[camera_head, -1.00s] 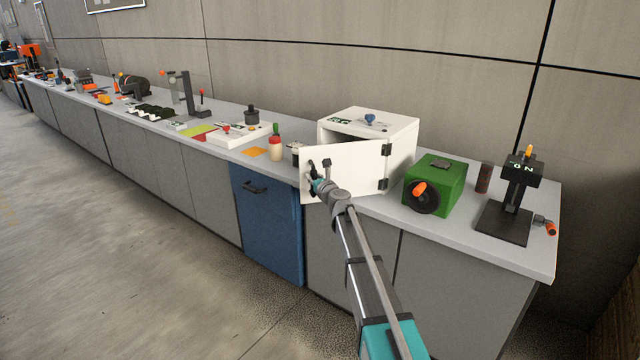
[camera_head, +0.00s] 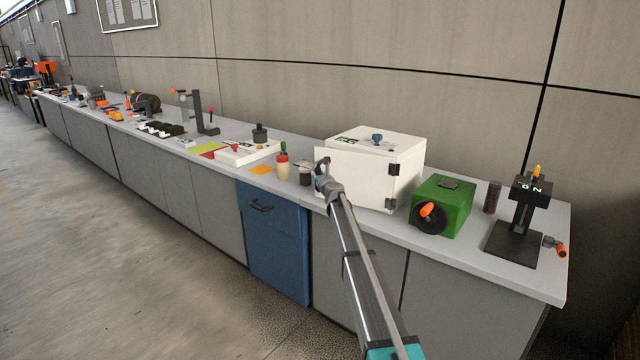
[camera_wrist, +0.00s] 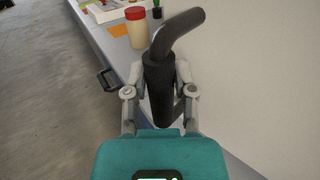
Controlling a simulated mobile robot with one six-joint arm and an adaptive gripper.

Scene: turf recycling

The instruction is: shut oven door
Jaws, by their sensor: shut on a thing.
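The white oven (camera_head: 384,145) stands on the grey counter, with hinges on the right side of its front. My gripper (camera_head: 326,186) is at the door's left edge. In the wrist view my gripper (camera_wrist: 159,95) is shut on the dark, curved door handle (camera_wrist: 160,75), one finger on each side. The pale door surface (camera_wrist: 245,75) fills the right of that view.
A green box with a black wheel (camera_head: 441,207) stands right of the oven, with a black stand (camera_head: 518,220) beyond. A red-capped jar (camera_head: 283,168) is just left of the oven. A blue cabinet front (camera_head: 274,240) is below. The floor at left is clear.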

